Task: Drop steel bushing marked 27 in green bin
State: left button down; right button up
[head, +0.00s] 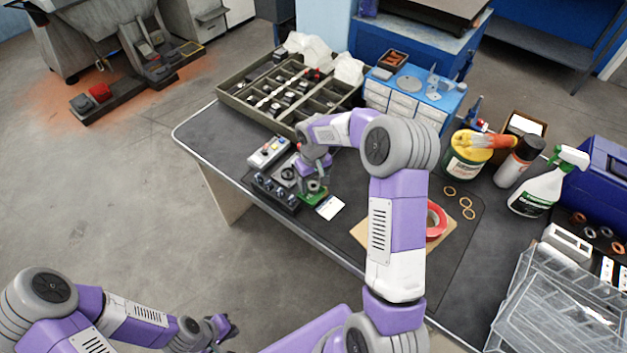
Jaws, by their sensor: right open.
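No number 27 is legible, so I cannot tell which part is the marked bushing. Small copper-coloured and steel rings (591,233) lie on the dark surface at the far right. A small green object (314,197) sits near the table's front left edge; I cannot tell if it is the green bin. My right gripper (314,186) is open, pointing down just above or at the green object, partly hiding it; nothing shows held in it. My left gripper (226,328) is off the table, over the floor at the bottom; its jaws are too small to read.
A large olive divided tray (243,104) stands at the back left beside a blue drawer box (404,103). Small devices (275,190) flank my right gripper. Red tape (436,222), cans, a spray bottle (538,190) and clear cases (560,310) fill the right side.

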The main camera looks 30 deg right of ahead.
notch_tip(320, 180, up, 8)
jog(key=p, duration=0.2)
jog(key=shift+f, duration=0.2)
notch_tip(320, 180, up, 5)
jog(key=p, duration=0.4)
dwell(0.3)
dwell(0.4)
